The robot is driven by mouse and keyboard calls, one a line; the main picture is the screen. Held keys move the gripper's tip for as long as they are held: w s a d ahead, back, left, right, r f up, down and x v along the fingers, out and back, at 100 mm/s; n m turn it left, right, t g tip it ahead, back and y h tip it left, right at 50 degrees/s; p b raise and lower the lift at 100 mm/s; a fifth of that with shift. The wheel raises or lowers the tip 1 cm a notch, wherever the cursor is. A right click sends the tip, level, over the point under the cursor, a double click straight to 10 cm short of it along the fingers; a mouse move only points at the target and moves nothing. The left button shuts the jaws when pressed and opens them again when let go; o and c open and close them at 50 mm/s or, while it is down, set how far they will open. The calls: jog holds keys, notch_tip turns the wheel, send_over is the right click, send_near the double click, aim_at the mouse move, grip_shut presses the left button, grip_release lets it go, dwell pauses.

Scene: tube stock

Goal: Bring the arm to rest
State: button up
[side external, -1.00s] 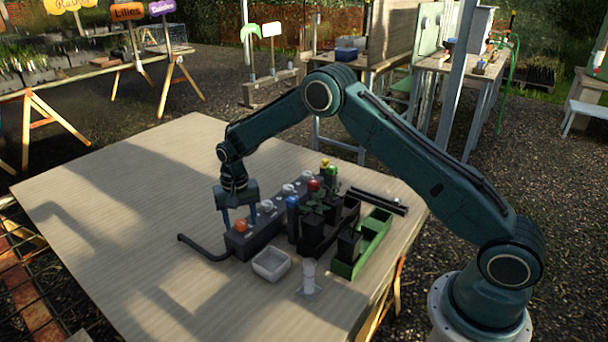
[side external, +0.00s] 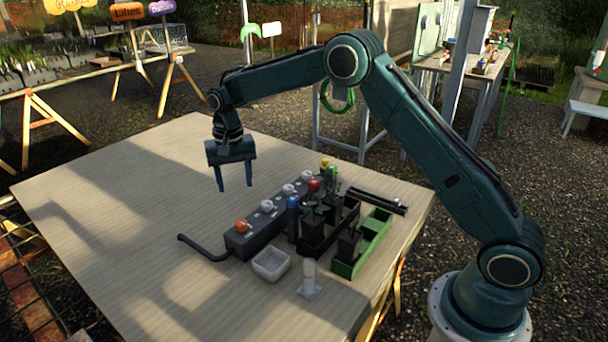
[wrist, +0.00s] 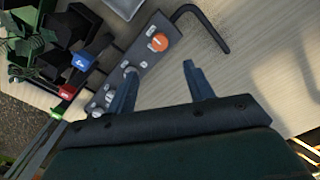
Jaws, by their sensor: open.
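A bent dark bar (side external: 205,249) lies left of the rack. The table's left half is clear.

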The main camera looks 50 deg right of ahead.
jog(key=shift+r, duration=0.65)
jog(key=s+d+r+n+t, duration=0.1)
jog(key=s+r+n+t, duration=0.2)
jog(key=s+r, duration=1.45)
jog(key=s+f+n+t, duration=0.2)
jog(key=s+n, duration=0.2)
jog(key=s, duration=1.8)
jog(key=shift+s+d+t, duration=0.15)
jog(key=shift+d+t, duration=0.1)
jog(key=shift+t, duration=0.05)
jog(key=shift+f, duration=0.1)
